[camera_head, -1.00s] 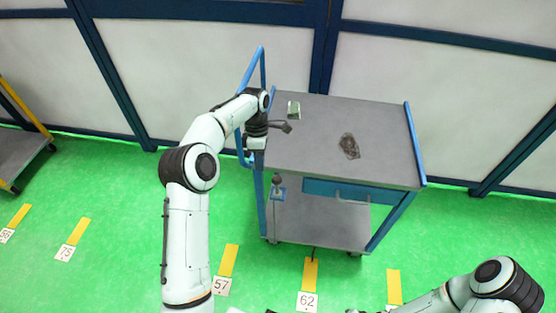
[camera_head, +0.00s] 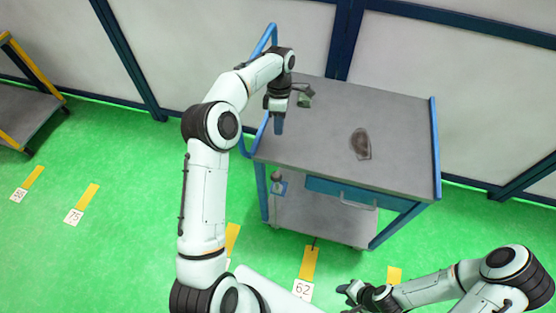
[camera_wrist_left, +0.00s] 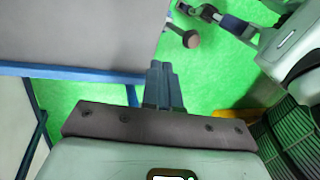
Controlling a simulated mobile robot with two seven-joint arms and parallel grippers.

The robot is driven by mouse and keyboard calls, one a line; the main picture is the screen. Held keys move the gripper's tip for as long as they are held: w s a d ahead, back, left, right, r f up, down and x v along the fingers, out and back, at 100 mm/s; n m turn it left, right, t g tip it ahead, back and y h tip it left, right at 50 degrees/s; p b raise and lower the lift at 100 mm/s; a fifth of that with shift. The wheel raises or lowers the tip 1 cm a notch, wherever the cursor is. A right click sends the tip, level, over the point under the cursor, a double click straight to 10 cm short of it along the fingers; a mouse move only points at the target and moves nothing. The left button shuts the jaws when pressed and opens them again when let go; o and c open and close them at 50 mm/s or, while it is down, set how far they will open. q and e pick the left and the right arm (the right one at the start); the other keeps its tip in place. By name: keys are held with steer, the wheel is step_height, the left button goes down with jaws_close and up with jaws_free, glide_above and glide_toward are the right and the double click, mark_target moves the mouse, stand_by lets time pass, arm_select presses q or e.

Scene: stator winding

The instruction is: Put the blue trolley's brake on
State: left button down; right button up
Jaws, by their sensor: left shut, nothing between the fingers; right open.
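The blue trolley (camera_head: 430,150) has a grey top, blue frame and a lower shelf. A lever with a dark round knob (camera_head: 277,176) and a small blue plate (camera_head: 279,188) is at its front left; I take it for the brake. The brown knob also shows in the left wrist view (camera_wrist_left: 191,39), beyond my fingers. My left gripper (camera_head: 279,127) is shut and empty, pointing down near the trolley's left edge, above and apart from the knob. Its closed fingers show in the left wrist view (camera_wrist_left: 163,85). My right gripper (camera_head: 345,291) is open, low in front of the trolley.
A small green item (camera_head: 305,100) and a dark brown item (camera_head: 361,144) lie on the trolley top. A drawer (camera_head: 335,191) is under its front edge. A blue push handle (camera_head: 256,45) rises at left. Another trolley with yellow posts (camera_head: 20,52) stands far left.

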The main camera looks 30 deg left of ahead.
arm_select(q)
steer(key=b+x, duration=0.1)
steer(key=x, duration=0.9)
steer(key=shift+s+f+b, duration=0.25)
steer(key=shift+b, duration=0.15)
steer(key=shift+s+d, duration=0.45)
steer(key=shift+s, duration=0.4)
steer(key=shift+s+d+b, duration=0.3)
steer(key=shift+s+d, duration=0.05)
steer(key=shift+s, duration=0.25)
arm_select(e)
steer(key=shift+g, duration=0.3)
steer(key=s+f, duration=0.3)
steer(key=shift+s+f, duration=0.15)
steer(key=shift+s, duration=0.1)
arm_select(q)
steer(key=shift+f, duration=0.1)
